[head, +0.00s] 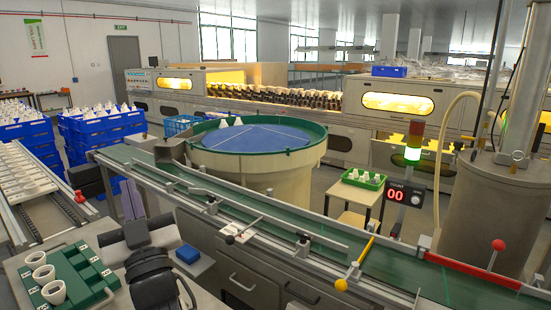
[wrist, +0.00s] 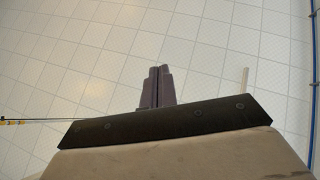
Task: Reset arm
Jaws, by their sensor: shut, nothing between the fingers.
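My gripper (wrist: 160,70) shows in the wrist view, its two dark fingers together with nothing between them. It is clear of any object there, in front of a pale tiled surface (wrist: 70,60). I cannot pick out the fingertips in the head view. Dark parts at the lower left of the head view look like my arm, beside a green tray (head: 75,262) that holds white cups (head: 54,292).
A green conveyor (head: 330,260) runs diagonally across the front. Behind it stands a round blue-topped table (head: 250,140). Blue crates (head: 102,130) are stacked at left. A red lever (head: 497,245) stands at right.

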